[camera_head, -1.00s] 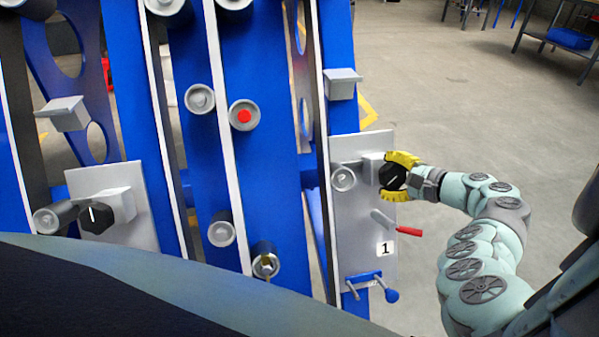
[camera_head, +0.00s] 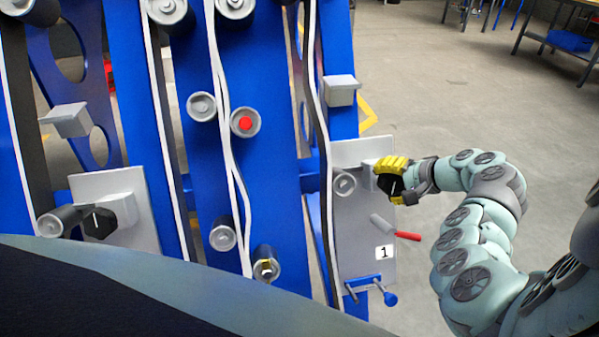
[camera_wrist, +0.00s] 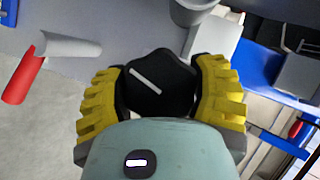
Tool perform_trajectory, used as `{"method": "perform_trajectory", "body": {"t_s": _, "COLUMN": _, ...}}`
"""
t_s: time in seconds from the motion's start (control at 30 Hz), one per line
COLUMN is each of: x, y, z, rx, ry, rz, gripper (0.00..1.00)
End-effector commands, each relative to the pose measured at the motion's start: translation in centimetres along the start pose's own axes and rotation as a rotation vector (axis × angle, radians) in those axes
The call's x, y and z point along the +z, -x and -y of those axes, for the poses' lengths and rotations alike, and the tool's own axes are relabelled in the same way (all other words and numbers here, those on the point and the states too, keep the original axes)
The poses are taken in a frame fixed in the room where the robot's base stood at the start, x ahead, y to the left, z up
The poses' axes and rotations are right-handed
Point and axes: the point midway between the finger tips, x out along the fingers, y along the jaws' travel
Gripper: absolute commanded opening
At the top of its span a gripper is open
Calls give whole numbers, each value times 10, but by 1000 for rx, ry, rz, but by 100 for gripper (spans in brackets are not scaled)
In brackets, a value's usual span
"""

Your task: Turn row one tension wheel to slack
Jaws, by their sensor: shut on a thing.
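The row one tension wheel is a black lobed knob (camera_head: 390,184) with a white mark, on the grey plate (camera_head: 350,230) labelled 1. My gripper (camera_head: 392,178), with yellow ribbed fingers, is shut on this knob. In the wrist view the knob (camera_wrist: 160,84) sits between the two fingers, and its white line slants down to the right. The row one belt (camera_head: 318,120) beside the plate bows in a wavy, loose line. A grey roller (camera_head: 344,184) stands left of the knob.
A red-tipped lever (camera_head: 407,236) and a blue-knobbed bar (camera_head: 388,298) sit below the knob on the same plate. Another black knob (camera_head: 99,222) is on the left plate. Open floor (camera_head: 450,95) lies right of the chassis.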

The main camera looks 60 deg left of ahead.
Motion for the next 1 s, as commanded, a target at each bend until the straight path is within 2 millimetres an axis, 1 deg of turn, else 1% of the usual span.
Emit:
{"method": "perform_trajectory", "body": {"t_s": 0.03, "x": 1, "y": -1, "z": 3, "rx": 0, "ry": 11, "rz": 5, "gripper": 26}}
{"method": "perform_trajectory", "body": {"t_s": 0.5, "x": 1, "y": -1, "z": 3, "rx": 5, "ry": 21, "rz": 4, "gripper": 26}}
{"method": "perform_trajectory", "body": {"t_s": 0.53, "x": 1, "y": -1, "z": 3, "rx": 5, "ry": 21, "rz": 4, "gripper": 67}}
{"method": "perform_trajectory", "body": {"t_s": 0.8, "x": 1, "y": -1, "z": 1, "rx": 7, "ry": 18, "rz": 2, "gripper": 94}}
{"method": "perform_trajectory", "body": {"t_s": 1.0, "x": 0, "y": 0, "z": 1, "rx": 7, "ry": 16, "rz": 2, "gripper": 94}}
